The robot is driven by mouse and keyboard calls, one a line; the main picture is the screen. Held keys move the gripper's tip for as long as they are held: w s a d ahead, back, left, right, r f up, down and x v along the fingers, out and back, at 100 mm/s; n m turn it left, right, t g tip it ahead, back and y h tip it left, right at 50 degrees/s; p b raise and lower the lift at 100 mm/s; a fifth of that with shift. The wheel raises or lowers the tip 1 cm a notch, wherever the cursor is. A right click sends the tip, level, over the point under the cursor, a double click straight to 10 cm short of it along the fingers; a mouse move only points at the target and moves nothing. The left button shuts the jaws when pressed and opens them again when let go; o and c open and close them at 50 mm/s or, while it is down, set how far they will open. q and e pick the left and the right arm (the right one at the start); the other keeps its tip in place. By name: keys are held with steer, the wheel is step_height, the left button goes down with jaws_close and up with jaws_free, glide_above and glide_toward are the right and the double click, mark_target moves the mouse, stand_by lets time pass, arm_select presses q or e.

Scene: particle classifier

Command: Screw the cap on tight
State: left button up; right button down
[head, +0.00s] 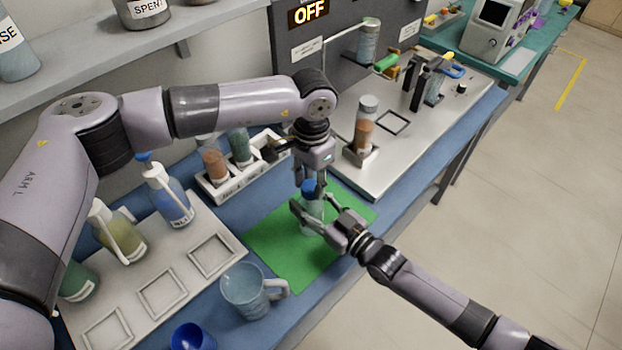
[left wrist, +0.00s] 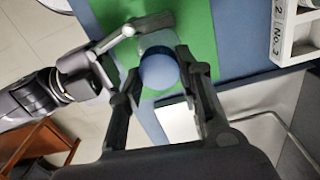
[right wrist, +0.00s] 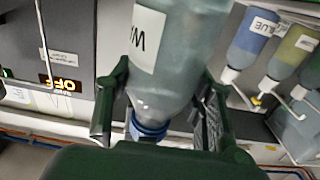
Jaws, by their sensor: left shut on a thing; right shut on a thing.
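A clear bottle (head: 310,222) stands over the green mat (head: 290,265) and wears a blue cap (head: 309,186). My left gripper (head: 311,182) comes down from above and is shut on the cap; in the left wrist view the round blue cap (left wrist: 158,70) sits between its fingers. My right gripper (head: 318,217) comes from the right and is shut on the bottle's side. In the right wrist view the picture is upside down; the bottle (right wrist: 175,60) shows a partly hidden white label, with the blue cap (right wrist: 148,129) at its narrow end. The thread is hidden.
A clear mug (head: 245,290) and a blue cup (head: 192,338) stand at the front left. A wash-bottle tray (head: 185,262) lies left; a vial rack (head: 222,190) is behind it. The metal machine (head: 400,140) with an OFF sign (head: 309,11) stands behind right.

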arm_select(q)
steer(key=shift+m, duration=0.9)
steer(key=o, duration=0.7)
steer(key=shift+r, duration=2.25)
steer(key=shift+c, duration=0.4)
